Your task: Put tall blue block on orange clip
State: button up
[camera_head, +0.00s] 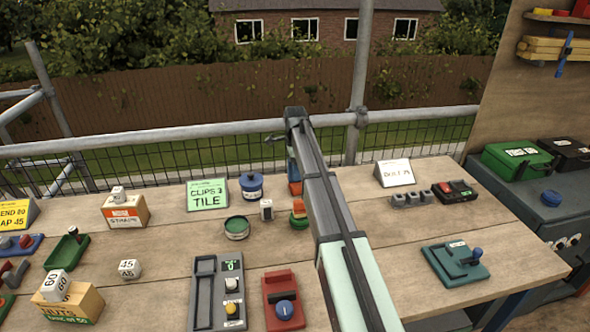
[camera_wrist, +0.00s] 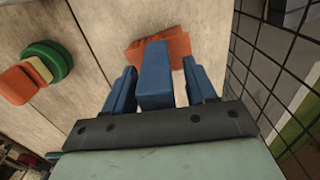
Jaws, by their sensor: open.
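The tall blue block (camera_wrist: 155,75) stands between the two blue fingers of my gripper (camera_wrist: 159,66) in the wrist view. A gap shows on each side of it, so my gripper is open around it and not clamping it. The orange clip (camera_wrist: 180,46) lies under and behind the block; the block overlaps it, and the contact at its foot is hidden. In the head view the orange clip (camera_head: 295,188) shows below blue parts, left of my arm near the back of the table. Block and fingers are hard to tell apart there.
A green round piece with an orange and yellow part (camera_wrist: 45,62) lies nearby. A small white block (camera_head: 266,210), a green tin (camera_head: 237,228) and a blue pot (camera_head: 252,187) stand left of the clip. A wire mesh (camera_wrist: 275,60) runs close behind the table edge.

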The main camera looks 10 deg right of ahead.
jog(key=shift+r, duration=0.15)
notch_tip(320, 180, up, 12)
jog(key=shift+r, duration=0.1)
dwell(0.5)
